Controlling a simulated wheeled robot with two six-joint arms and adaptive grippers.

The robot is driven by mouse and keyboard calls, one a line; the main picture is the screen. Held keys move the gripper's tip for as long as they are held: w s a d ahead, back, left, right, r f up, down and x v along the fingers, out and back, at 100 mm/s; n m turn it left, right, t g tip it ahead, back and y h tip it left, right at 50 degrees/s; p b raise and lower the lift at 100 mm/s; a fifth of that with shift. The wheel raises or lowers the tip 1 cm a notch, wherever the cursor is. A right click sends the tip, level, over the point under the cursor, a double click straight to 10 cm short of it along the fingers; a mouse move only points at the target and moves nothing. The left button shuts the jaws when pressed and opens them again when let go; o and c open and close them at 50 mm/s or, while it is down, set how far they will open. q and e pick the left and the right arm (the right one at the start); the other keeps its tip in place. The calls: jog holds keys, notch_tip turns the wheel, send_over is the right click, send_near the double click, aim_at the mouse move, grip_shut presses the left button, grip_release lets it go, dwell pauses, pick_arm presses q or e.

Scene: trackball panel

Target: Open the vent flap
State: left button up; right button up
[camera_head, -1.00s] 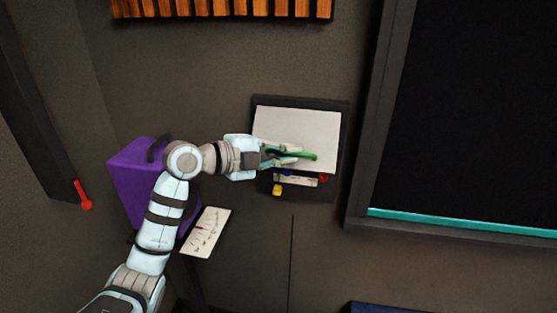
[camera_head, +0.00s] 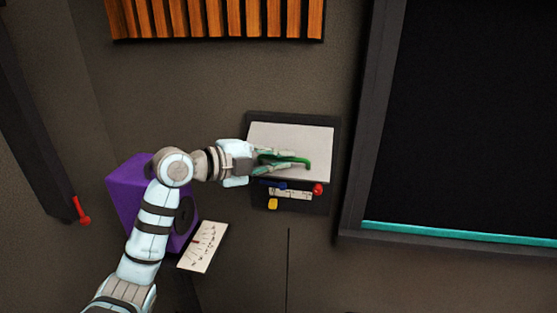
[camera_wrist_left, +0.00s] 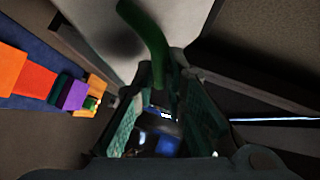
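The vent flap (camera_head: 292,137) is a pale plate on a dark wall panel (camera_head: 325,202), with a green handle (camera_head: 300,163) on its lower part. The flap's lower edge looks tilted slightly out from the panel. My left gripper (camera_head: 284,161) is at the handle, coming from the left. In the left wrist view the green handle (camera_wrist_left: 152,40) runs in between the fingertips of my left gripper (camera_wrist_left: 160,72), which close in on both its sides. The exact contact is partly hidden. My right gripper is not in view.
Below the flap are a red knob (camera_head: 318,189), a blue part (camera_head: 270,184) and a yellow knob (camera_head: 272,204). A purple box (camera_head: 127,192) and a white dial plate (camera_head: 203,246) are at left. A dark framed screen (camera_head: 470,120) is at right.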

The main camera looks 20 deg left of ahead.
pick_arm(q)
jog(key=shift+o, duration=0.3)
jog(key=shift+w+a+f, duration=0.15)
jog(key=shift+w+f, duration=0.3)
jog(key=shift+w, duration=0.4)
jog(key=shift+s+r, duration=0.2)
jog(key=shift+s, duration=0.3)
jog(key=v, duration=1.1)
jog(key=shift+s+r, duration=0.15)
jog(key=shift+s, duration=0.1)
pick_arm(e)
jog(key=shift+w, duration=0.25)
pick_arm(q)
jog(key=shift+a, duration=0.15)
jog(key=shift+a, duration=0.15)
